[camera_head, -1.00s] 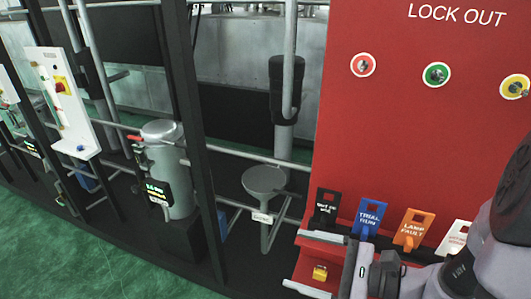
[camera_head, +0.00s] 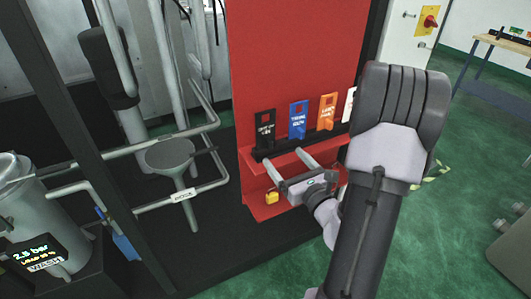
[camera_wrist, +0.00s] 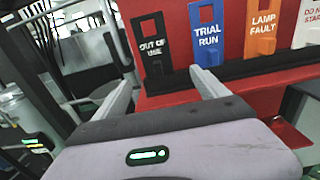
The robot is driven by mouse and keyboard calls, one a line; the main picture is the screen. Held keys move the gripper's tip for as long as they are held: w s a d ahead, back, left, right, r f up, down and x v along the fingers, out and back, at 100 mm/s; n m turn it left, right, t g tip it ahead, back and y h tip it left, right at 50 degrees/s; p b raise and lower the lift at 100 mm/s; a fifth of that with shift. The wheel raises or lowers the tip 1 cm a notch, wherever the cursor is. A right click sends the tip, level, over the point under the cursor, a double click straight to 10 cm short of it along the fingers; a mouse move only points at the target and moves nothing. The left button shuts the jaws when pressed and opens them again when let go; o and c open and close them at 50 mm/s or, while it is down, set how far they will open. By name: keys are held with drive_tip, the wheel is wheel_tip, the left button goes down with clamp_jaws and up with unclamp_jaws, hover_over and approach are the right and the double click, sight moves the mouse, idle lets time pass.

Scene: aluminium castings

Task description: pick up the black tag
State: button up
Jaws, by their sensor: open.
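The black tag (camera_head: 265,131), lettered OUT OF USE, stands upright in a black rack (camera_head: 290,146) on the red lock-out board, at the left end of a row. In the wrist view the black tag (camera_wrist: 152,45) is straight ahead, its slot at the top. My gripper (camera_head: 283,157) is open and empty, a little below and in front of the tags. In the wrist view my gripper's (camera_wrist: 160,82) two fingers point toward the black tag, one to each side of it, with a gap before it.
A blue tag (camera_head: 298,119), an orange tag (camera_head: 326,111) and a partly hidden white tag (camera_head: 349,104) stand to the right. A red shelf with a yellow padlock (camera_head: 271,197) lies below. Pipes and a grey funnel (camera_head: 171,154) are to the left.

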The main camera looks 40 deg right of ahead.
sight(271, 145)
drive_tip(key=x, duration=1)
drive_tip(key=shift+a+f, duration=0.2)
drive_tip(key=shift+a, duration=0.15)
drive_tip(key=shift+r, duration=0.1)
drive_tip(key=c, duration=1.5)
